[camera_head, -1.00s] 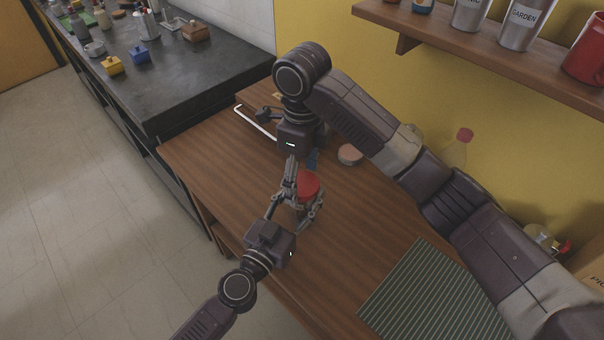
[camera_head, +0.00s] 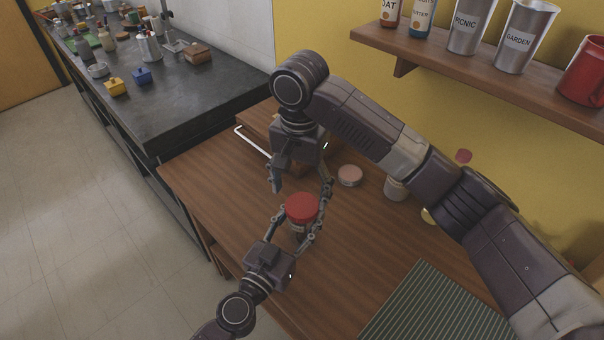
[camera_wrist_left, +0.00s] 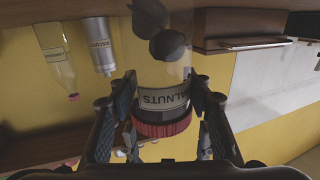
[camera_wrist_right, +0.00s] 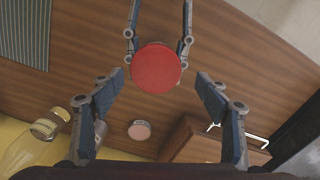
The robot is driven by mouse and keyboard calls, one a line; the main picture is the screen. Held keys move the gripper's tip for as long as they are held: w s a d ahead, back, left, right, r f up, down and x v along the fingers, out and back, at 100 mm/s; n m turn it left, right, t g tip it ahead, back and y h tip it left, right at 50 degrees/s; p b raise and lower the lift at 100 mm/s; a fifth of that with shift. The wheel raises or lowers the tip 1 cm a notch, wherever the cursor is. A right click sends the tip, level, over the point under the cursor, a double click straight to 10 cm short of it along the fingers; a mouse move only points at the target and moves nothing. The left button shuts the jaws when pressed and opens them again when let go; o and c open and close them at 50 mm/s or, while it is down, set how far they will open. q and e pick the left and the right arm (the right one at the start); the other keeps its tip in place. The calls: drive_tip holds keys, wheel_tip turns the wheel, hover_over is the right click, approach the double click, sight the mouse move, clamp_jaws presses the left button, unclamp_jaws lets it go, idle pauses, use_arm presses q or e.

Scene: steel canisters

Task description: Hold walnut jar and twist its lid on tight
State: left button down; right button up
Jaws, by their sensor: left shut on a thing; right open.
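The walnut jar (camera_wrist_left: 165,98) is clear, with a WALNUTS label and dark nuts inside. Its red lid (camera_head: 302,206) sits on the jar's mouth and looks level; I cannot tell how tight it is. My left gripper (camera_head: 303,228) is shut on the jar below the lid, with a finger on each side in the left wrist view. My right gripper (camera_head: 301,188) is open just above the lid. In the right wrist view its fingers are spread wide, apart from the lid (camera_wrist_right: 157,68), which lies beyond them.
A striped mat (camera_head: 435,305) lies at front right. A white handle (camera_head: 252,140) is at the back left. A shelf (camera_head: 480,62) holds canisters above.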

drive_tip(key=n, duration=0.2)
drive_tip(key=r+n, duration=0.1)
drive_tip(key=n, duration=0.2)
drive_tip(key=shift+n, duration=0.3)
drive_tip(key=n, duration=0.3)
drive_tip(key=shift+r, duration=0.15)
drive_tip(key=n, duration=0.5)
drive_tip(key=shift+r, duration=0.4)
drive_tip(key=n, duration=0.5)
drive_tip(key=shift+r+n, duration=0.3)
drive_tip(key=shift+r, duration=0.05)
drive_tip(key=n, duration=0.5)
drive_tip(key=shift+d+r, duration=0.1)
drive_tip(key=shift+r, duration=0.2)
drive_tip(key=n, duration=0.3)
drive_tip(key=shift+r, duration=0.25)
drive_tip(key=n, duration=0.5)
drive_tip(key=shift+s+d+r, duration=0.1)
drive_tip(key=shift+r, duration=0.2)
drive_tip(key=n, duration=0.4)
drive_tip(key=shift+r, duration=0.25)
